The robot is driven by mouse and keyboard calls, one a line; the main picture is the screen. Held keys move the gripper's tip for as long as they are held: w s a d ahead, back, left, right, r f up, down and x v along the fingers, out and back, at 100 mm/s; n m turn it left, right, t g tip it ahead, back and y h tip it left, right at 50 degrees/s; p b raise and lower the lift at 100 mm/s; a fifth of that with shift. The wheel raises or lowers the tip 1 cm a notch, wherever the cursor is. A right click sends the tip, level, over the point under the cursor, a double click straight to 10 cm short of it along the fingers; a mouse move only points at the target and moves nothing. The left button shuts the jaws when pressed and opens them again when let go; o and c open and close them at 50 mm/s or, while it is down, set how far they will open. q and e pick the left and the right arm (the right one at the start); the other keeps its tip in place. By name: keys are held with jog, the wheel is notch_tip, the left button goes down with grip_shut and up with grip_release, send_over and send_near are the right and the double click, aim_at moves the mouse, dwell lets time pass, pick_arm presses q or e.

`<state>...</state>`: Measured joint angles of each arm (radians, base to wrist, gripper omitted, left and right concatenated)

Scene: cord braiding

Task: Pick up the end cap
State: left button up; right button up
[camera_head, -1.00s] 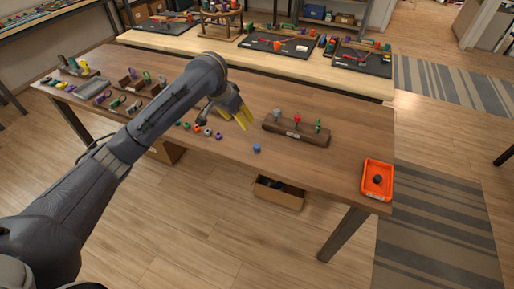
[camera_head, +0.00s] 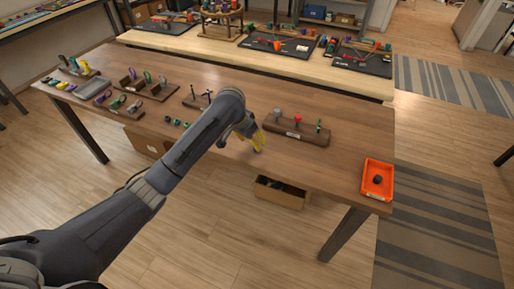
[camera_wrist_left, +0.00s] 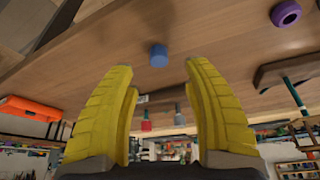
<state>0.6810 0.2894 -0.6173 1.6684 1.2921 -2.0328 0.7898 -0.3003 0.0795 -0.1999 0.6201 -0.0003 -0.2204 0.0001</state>
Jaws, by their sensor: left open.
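A small blue cylindrical piece, which looks like the end cap, sits on the wooden table (camera_head: 330,165). In the left wrist view the blue end cap (camera_wrist_left: 158,55) lies in the gap between the fingers, beyond their tips and untouched. In the head view my gripper hides it. My left gripper (camera_head: 258,142) has yellow fingers and is low over the table's front part. The left wrist view shows its fingers (camera_wrist_left: 160,75) wide apart with nothing between them. My right gripper is in neither view.
A wooden stand (camera_head: 297,131) with several upright tools is just behind my gripper. An orange tray (camera_head: 378,165) holding a dark piece is at the right end. A purple ring (camera_wrist_left: 285,13) lies near the cap. Several racks stand at left. The table's front edge is close.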

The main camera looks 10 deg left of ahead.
pick_arm(q)
jog(key=shift+x, duration=3.05)
jog(key=shift+d, duration=0.1)
jog(key=shift+c, duration=0.3)
jog(key=shift+r, duration=0.1)
jog(key=c, duration=1)
